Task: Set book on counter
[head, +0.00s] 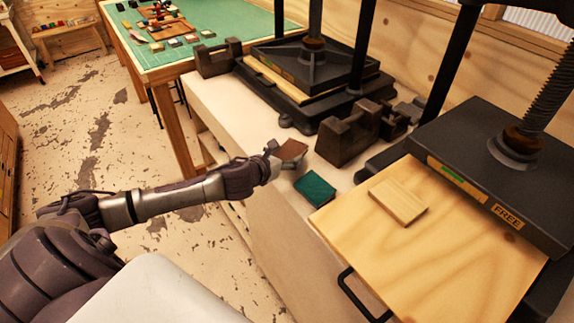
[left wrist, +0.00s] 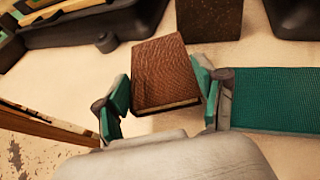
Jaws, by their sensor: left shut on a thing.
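A small brown leather book (head: 291,151) is in my left gripper (head: 275,150), over the pale counter (head: 228,98). In the left wrist view the brown book (left wrist: 160,68) sits between the green-padded fingertips (left wrist: 160,103), its page edge towards me. I cannot tell whether it touches the counter. A green book (head: 315,187) lies flat on the counter close to the brown one; it also shows at the right of the left wrist view (left wrist: 272,101). My right gripper is in neither view.
A dark metal block (head: 347,137) stands just behind the books. A press with a wooden board (head: 440,245), a small wood block (head: 398,200) and a "FREE" label is at the right. Another black press (head: 310,70) stands behind. A green-topped table (head: 225,32) is further back.

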